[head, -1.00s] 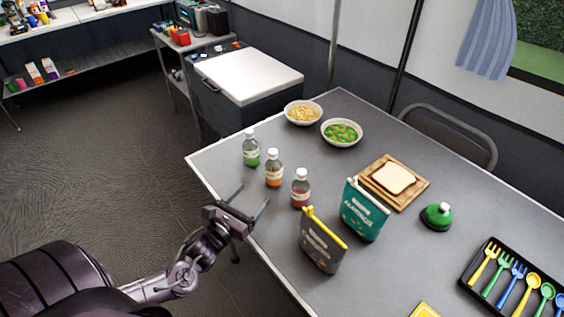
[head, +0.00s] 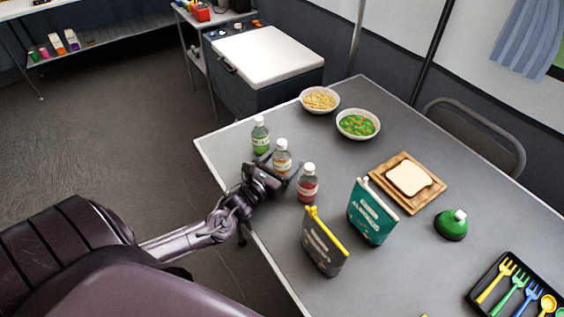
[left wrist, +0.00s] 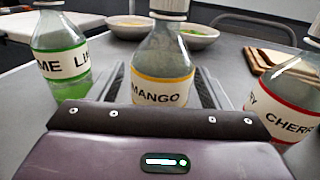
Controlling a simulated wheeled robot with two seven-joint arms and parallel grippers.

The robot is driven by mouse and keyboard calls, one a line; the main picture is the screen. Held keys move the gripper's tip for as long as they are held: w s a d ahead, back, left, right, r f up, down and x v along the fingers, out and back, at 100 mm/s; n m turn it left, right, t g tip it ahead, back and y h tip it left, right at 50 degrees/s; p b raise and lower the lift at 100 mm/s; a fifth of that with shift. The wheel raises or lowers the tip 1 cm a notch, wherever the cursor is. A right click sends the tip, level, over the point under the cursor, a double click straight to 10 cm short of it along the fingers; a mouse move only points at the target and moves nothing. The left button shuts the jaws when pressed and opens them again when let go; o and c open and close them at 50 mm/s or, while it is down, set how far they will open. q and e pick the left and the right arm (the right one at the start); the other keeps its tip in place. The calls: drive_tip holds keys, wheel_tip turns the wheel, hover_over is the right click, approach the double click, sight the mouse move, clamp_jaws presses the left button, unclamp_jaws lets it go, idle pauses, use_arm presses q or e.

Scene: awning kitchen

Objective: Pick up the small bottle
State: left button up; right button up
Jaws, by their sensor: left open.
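Three small bottles with white caps stand upright in a row near the table's left edge. The lime bottle (head: 261,136) holds green liquid, the mango bottle (head: 282,160) orange, and the cherry bottle (head: 308,184) red. My left gripper (head: 281,169) is open at the mango bottle, which stands between its fingers. In the left wrist view the mango bottle (left wrist: 162,75) is centred, with the lime bottle (left wrist: 62,58) to the left and the cherry bottle (left wrist: 290,95) to the right. Whether the fingers touch the mango bottle I cannot tell. My right gripper is not in view.
A grey pouch (head: 325,243) and a teal pouch (head: 372,211) stand right of the bottles.

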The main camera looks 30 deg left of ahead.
use_arm(q)
drive_tip(key=shift+w, duration=0.6)
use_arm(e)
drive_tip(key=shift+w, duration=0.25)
use_arm(q)
drive_tip(key=c, duration=1)
drive_tip(key=shift+o, duration=0.2)
drive_tip(key=shift+r, duration=0.15)
wheel_tip(320, 180, up, 20)
drive_tip(key=p, duration=0.1)
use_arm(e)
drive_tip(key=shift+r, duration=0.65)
